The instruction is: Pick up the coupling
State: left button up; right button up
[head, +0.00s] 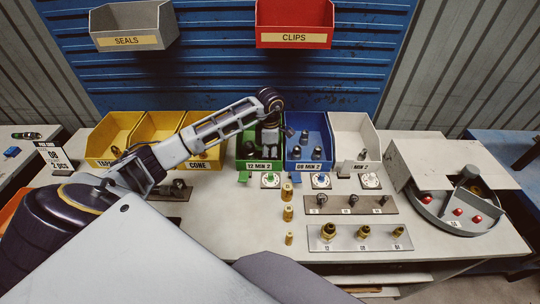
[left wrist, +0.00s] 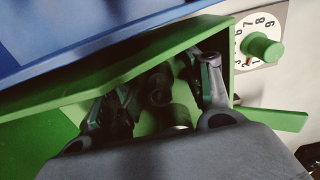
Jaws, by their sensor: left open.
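My left gripper (head: 269,138) reaches down into the green bin (head: 246,165) labelled "12 MIN 2". In the left wrist view, its two fingers (left wrist: 160,105) are spread apart inside the green bin (left wrist: 110,75). A dark, round-ended piece that looks like a coupling (left wrist: 158,86) shows in shadow between the fingers. I cannot tell whether either finger touches it. In the head view the gripper hides most of the bin's contents. My right gripper is in neither view.
A blue bin (head: 308,165) with several metal fittings stands right of the green bin, and yellow bins (head: 107,160) stand left. Dials, brass pieces (head: 288,213) and fitting plates (head: 359,244) lie in front. A round crimper-like fixture (head: 440,213) is at right.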

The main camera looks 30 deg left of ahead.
pick_arm(q)
jog(key=c, duration=0.9)
grip_shut()
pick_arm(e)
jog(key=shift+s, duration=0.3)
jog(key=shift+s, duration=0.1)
pick_arm(q)
jog(key=shift+r, duration=0.15)
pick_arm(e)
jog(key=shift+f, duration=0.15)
